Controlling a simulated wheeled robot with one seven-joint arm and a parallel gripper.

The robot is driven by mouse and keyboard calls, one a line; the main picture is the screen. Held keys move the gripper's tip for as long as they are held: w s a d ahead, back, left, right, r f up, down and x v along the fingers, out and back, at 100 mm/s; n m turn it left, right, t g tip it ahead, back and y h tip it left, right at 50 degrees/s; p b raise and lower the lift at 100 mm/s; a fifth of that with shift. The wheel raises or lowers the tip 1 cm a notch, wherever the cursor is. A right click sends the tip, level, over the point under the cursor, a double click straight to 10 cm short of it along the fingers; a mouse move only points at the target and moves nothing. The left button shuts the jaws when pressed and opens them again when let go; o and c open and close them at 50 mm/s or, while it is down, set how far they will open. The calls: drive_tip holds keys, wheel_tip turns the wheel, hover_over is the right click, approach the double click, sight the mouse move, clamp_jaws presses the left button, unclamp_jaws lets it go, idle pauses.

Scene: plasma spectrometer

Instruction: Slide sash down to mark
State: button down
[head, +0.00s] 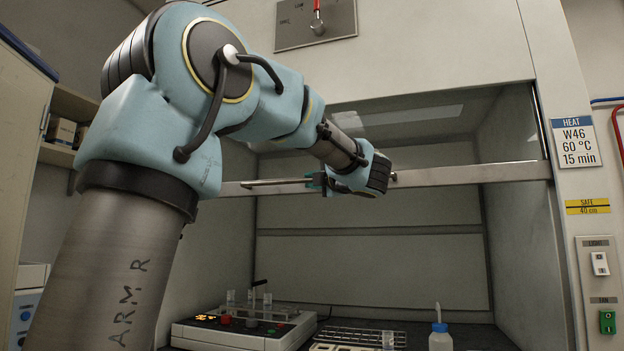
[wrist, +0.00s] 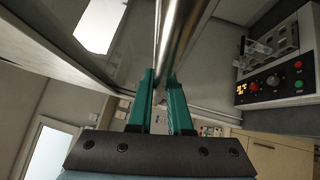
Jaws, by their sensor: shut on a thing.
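The sash (head: 450,175) of the fume hood is a glass pane with a pale bottom rail, raised above the work surface. A thin handle bar (head: 262,183) runs along the rail. The safe mark, a yellow and black "SAFE 40 cm" label (head: 587,207), is on the right post, lower than the rail's right end. My gripper (head: 318,182) is at the rail, partly hidden by my wrist. In the wrist view, my gripper's green fingers (wrist: 163,80) are shut on the handle bar (wrist: 180,32), one finger on each side.
Inside the hood stand a heater block (head: 235,332) with vials, a rack (head: 355,338) and a wash bottle (head: 440,337). The heater also shows in the wrist view (wrist: 280,70). A heat sign (head: 574,142) and switches (head: 600,263) are on the right post. Space below the rail is open.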

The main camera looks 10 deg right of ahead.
wheel_tip(320, 180, down, 7)
drive_tip(key=b, duration=0.4)
drive_tip(key=shift+r, duration=0.15)
drive_tip(key=c, duration=0.9)
unclamp_jaws()
drive_tip(key=shift+o, duration=0.2)
drive_tip(key=shift+s, duration=0.1)
drive_tip(key=b+v, duration=0.2)
drive_tip(key=v, duration=0.8)
drive_tip(key=shift+s, duration=0.3)
drive_tip(key=shift+d, duration=0.1)
